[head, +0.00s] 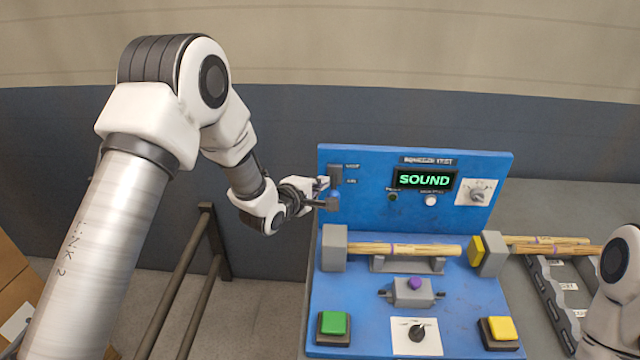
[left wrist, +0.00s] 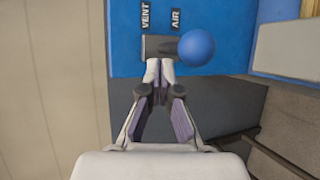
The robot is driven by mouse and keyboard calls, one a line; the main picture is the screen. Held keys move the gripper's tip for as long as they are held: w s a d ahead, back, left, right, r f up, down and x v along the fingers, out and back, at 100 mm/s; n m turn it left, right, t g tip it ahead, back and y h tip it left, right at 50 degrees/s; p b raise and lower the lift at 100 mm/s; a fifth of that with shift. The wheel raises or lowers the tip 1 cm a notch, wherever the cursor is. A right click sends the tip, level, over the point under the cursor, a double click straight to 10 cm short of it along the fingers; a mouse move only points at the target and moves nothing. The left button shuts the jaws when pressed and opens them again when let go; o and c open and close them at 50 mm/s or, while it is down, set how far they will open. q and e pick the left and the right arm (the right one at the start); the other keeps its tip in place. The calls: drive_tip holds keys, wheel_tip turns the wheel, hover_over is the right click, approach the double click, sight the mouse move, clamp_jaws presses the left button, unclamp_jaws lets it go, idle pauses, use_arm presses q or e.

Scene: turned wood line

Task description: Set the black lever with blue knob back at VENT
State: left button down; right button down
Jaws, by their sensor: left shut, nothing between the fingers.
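The black lever (left wrist: 158,47) with its blue knob (left wrist: 196,48) is on the upright blue panel (head: 370,210). In the left wrist view the labels VENT (left wrist: 145,15) and AIR (left wrist: 175,18) are beside it. The knob end lies on the AIR side, just past that label. In the head view the lever's dark mount (head: 335,171) is at the panel's upper left, and my left gripper (head: 328,199) partly hides the knob. My left gripper (left wrist: 160,67) is shut and empty, its tips right by the lever's black part; I cannot tell whether they touch. My right gripper is out of view.
Below are a wooden rod (head: 405,250) between grey blocks, a green button (head: 334,323) and a yellow button (head: 502,329). A dark rail (head: 185,270) stands left of the panel.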

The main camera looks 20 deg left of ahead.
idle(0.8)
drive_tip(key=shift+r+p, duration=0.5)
drive_tip(key=shift+p, duration=0.05)
